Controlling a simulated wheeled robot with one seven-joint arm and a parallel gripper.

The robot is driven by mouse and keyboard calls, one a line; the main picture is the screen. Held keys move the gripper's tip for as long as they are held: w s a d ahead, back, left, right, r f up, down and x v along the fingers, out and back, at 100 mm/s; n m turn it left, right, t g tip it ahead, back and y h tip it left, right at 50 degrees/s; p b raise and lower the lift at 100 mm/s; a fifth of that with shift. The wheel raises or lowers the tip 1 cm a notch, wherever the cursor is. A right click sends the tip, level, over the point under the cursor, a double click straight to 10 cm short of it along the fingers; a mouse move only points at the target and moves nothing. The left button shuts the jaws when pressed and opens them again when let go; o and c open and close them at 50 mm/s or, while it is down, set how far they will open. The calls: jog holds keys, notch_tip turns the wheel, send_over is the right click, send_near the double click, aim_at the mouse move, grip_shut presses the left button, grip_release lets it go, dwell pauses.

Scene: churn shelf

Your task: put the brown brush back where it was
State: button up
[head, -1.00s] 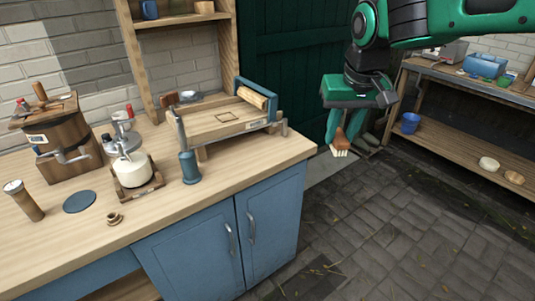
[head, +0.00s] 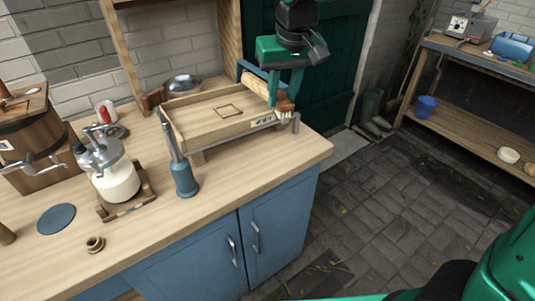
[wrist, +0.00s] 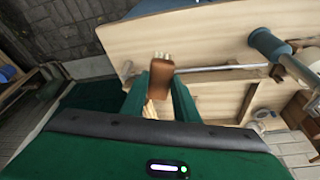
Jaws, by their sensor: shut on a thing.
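The brown brush (head: 284,102) has a brown body and pale bristles pointing down in the head view. My gripper (head: 285,92) is shut on it, at the right end of the wooden worktable tray (head: 190,131). I cannot tell whether the bristles touch anything. The wrist view shows the brush (wrist: 165,77) between the two green fingers (wrist: 162,85), with pale bristles at its far end. The tray has a dark square outline (head: 229,112) on its bare floor. A wooden roller lies along its back right side, partly hidden by my gripper.
A blue-handled tool (head: 184,178) stands at the tray's front left. A metal bowl (head: 183,84) sits behind the tray. The counter's front right (head: 265,165) is clear.

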jog(key=shift+w+d, duration=0.1)
jog(key=shift+d, duration=0.15)
jog(key=shift+a, duration=0.3)
jog(key=s+a+f+n+y, duration=0.1)
jog(key=s+a+f+n, duration=0.3)
jog(key=s+a+f, duration=0.35)
jog(key=w+d+f, duration=0.1)
jog(key=w+d, duration=0.1)
jog(key=w+d+f, duration=0.3)
jog(key=w+d, duration=0.1)
jog(key=w, duration=0.1)
jog(key=shift+w+f, duration=0.1)
jog(key=shift+f, duration=0.3)
jog(key=shift+d+f, duration=0.1)
jog(key=shift+f, duration=1.95)
jog(key=shift+f, duration=0.1)
jog(key=o, duration=1)
